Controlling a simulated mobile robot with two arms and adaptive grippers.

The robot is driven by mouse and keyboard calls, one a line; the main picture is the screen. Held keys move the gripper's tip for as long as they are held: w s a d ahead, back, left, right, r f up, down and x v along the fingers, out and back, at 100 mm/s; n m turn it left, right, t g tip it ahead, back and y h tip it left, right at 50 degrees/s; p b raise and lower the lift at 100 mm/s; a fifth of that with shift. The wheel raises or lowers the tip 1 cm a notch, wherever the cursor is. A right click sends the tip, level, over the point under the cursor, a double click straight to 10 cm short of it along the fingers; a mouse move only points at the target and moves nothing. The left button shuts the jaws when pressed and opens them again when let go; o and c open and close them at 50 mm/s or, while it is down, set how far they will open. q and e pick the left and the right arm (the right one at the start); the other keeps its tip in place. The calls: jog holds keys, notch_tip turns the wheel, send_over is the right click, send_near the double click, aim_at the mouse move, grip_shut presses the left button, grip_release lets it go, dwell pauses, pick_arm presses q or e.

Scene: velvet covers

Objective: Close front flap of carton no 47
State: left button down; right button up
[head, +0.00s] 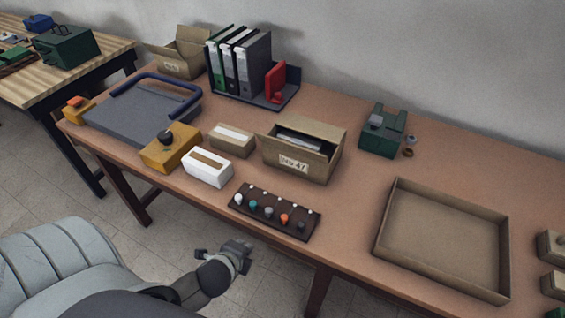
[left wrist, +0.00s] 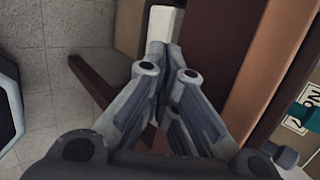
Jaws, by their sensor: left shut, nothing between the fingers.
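Carton no 47 (head: 318,166) is a brown cardboard box near the middle of the table, with a white "No 47" label (head: 293,162) on its front. Its top is partly open. Something grey shows inside, and a dark gap runs along the front. I cannot clearly tell the front flap's angle. My left gripper (head: 243,252) is low in front of the table, apart from the carton, shut and empty. In the left wrist view its fingers (left wrist: 165,50) meet. A label reading "No" shows at the right edge of that view. My right gripper is not in view.
A dark board with coloured knobs (head: 272,212) lies between the carton and the table's front edge. A white box (head: 208,168) and a brown box (head: 232,139) stand left of the carton. A green device (head: 383,132) and an open tray (head: 385,222) stand to its right.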

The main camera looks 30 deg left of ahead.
pick_arm(q)
jog(key=r+m, duration=0.1)
jog(key=r, duration=0.2)
jog(key=w+r+m+t+b, duration=0.1)
jog(key=r, duration=0.3)
jog(key=r+m+t, duration=0.1)
jog(key=r+m, duration=0.1)
jog(key=r, duration=0.2)
jog(key=shift+w+d+r, duration=0.1)
jog(key=shift+w+d, duration=0.1)
jog(key=shift+d, duration=0.15)
notch_tip(320, 180, up, 11)
jog(key=w+d+m+t+h, duration=0.25)
jog(key=m+t, duration=0.25)
jog(key=m, duration=1)
send_near(292, 149)
notch_tip(292, 149, down, 3)
jog(key=shift+y, duration=0.35)
jog(key=shift+w+r, duration=0.3)
jog(key=shift+w, duration=0.45)
jog(key=shift+w+r, duration=0.3)
jog(key=shift+w, duration=0.4)
jog(key=shift+w+r, duration=0.3)
jog(key=shift+w, duration=0.45)
